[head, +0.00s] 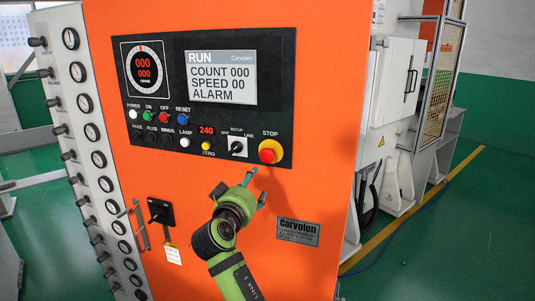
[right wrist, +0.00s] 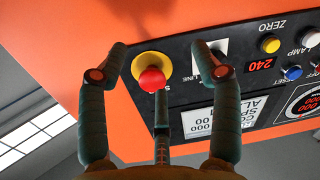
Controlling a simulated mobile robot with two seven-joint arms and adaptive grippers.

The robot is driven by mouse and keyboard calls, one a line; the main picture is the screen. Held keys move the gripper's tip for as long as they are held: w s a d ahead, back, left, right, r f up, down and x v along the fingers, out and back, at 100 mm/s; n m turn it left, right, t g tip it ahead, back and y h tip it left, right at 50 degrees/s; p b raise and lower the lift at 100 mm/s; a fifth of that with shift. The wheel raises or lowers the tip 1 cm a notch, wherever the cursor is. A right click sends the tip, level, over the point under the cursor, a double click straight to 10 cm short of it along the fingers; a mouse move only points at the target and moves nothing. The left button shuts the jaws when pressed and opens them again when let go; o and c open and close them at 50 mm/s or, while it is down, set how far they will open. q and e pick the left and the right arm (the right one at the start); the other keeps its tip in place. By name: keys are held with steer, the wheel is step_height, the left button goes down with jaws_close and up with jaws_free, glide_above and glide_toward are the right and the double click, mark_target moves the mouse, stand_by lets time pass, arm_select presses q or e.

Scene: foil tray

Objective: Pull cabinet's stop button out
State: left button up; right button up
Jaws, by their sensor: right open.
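The cabinet (head: 160,180) is an orange panel with a black control plate. Its stop button (head: 268,155) is a red knob on a yellow base, at the plate's lower right under the word STOP. My right gripper (head: 257,181) is just below the button in the head view, open and empty. In the right wrist view the stop button (right wrist: 152,79) shows between the spread fingers of the right gripper (right wrist: 160,65), with no finger visibly closed on it. Whether the lower finger touches it I cannot tell. My left gripper is not in view.
A black selector switch (head: 237,147) and a yellow zero button (head: 208,146) sit left of the stop button. A black handle (head: 158,211) and a nameplate (head: 298,231) are lower on the cabinet. Gauges (head: 90,132) line the left side. Green floor is open at right.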

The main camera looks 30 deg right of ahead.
mark_target(266, 157)
step_height(266, 157, up, 6)
steer(key=s+d+m+h, duration=0.1)
steer(key=s+m, duration=0.1)
steer(key=shift+g, duration=0.4)
steer(key=p+x, duration=0.4)
steer(key=x, duration=0.2)
steer(key=shift+w+r, duration=0.1)
steer(key=shift+r, duration=0.05)
steer(key=shift+w+d+f+p, duration=0.2)
steer(key=shift+w+d+p, duration=0.2)
steer(key=shift+d, duration=0.1)
